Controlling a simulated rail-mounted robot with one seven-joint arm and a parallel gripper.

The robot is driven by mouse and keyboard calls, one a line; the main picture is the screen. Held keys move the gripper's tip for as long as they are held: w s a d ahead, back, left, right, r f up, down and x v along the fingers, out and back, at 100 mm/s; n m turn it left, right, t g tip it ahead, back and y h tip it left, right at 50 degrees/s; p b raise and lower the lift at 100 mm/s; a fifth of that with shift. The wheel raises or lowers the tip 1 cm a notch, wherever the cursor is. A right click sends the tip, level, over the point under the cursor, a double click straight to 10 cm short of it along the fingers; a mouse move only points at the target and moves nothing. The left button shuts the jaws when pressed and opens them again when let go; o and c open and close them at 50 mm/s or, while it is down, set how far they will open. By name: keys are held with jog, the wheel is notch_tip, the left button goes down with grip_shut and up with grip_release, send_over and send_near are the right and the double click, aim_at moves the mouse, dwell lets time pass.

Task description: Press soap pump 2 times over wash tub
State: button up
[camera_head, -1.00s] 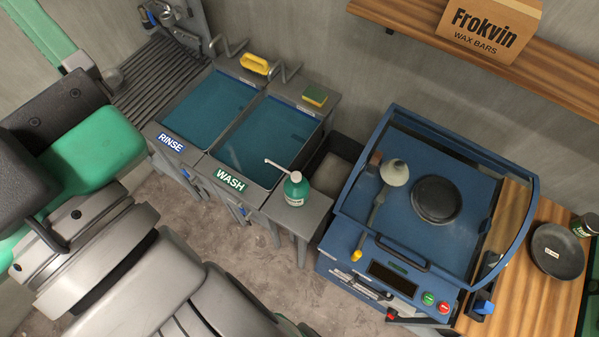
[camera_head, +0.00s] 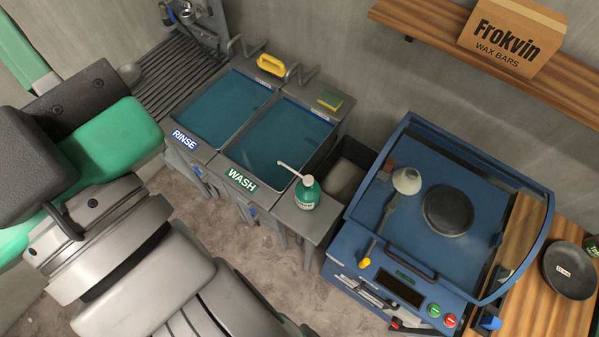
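The soap pump bottle (camera_head: 308,194) is green with a white pump head and a long spout. It stands upright on the grey ledge at the right of the wash tub, with its spout pointing left over the tub's near right corner. The wash tub (camera_head: 268,150) is filled with blue-green water and carries a "WASH" label on its front rim. My arm's grey and green links fill the left side of the head view. My gripper is not in view.
The rinse tub (camera_head: 222,106) adjoins the wash tub on the left. A blue machine (camera_head: 415,240) with a clear guard stands to the right. A shelf holds a cardboard box (camera_head: 512,38).

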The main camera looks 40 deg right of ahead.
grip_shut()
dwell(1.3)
